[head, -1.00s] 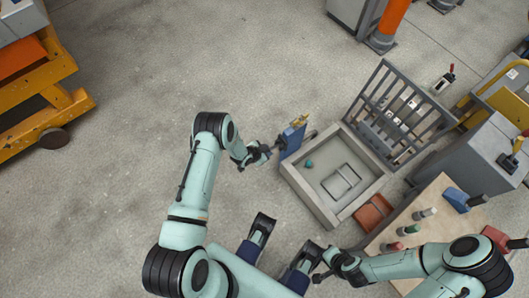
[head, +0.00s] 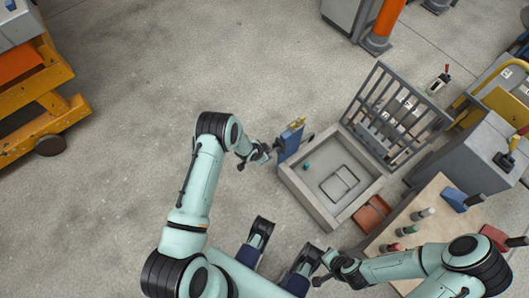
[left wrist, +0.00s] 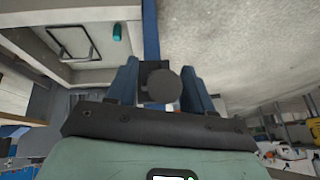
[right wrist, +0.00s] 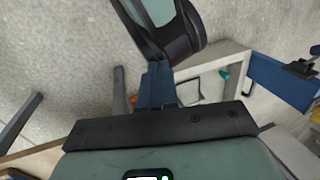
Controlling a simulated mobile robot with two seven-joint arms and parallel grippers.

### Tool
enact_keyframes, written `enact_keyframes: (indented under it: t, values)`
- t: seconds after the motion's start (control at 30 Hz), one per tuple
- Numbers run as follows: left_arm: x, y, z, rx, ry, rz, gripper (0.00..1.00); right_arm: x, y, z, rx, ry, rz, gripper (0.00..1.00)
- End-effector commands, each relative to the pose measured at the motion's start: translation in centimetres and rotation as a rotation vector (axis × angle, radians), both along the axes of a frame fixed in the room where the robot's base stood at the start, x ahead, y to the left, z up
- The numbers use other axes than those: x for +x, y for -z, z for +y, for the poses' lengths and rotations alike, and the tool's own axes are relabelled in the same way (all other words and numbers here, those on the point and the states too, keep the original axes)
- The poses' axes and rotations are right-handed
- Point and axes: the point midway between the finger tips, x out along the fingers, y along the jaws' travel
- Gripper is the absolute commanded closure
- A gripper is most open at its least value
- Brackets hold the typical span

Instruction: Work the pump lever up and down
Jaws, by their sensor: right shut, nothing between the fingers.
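The blue pump unit (head: 289,142) stands at the left corner of the grey tray, with a small brass-coloured part on top. It also shows in the right wrist view (right wrist: 282,82). My left gripper (head: 266,152) is at the pump's left side. A blue bar (left wrist: 151,30) runs behind. My right gripper (head: 318,281) is shut and empty, away from the pump, near the wooden table.
The grey tray (head: 292,188) holds a small teal object (head: 306,166) and a rectangular frame. A barred grey panel (head: 390,118) stands behind it. A red-brown bin (head: 371,213) and a wooden table (head: 437,190) are right. Floor left of the pump is clear.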

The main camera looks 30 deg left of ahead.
Motion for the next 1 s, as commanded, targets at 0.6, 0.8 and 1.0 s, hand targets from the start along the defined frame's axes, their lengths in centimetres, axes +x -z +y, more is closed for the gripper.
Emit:
enact_keyframes:
  t: [0.6,0.8,1.0]
  values:
    - [-2.4,-4.9,0.5,-0.001,-0.001,-0.002,0.49,-2.4,-2.2,1.1,0.030,-0.027,0.062,1.00]
    - [-4.5,-8.7,0.9,-0.001,-0.001,-0.003,0.49,-3.8,-3.5,1.7,0.048,-0.043,0.104,1.00]
    - [-6.0,-11.0,1.2,0.000,0.000,-0.002,0.49,-4.1,-4.0,1.7,0.050,-0.045,0.114,1.00]
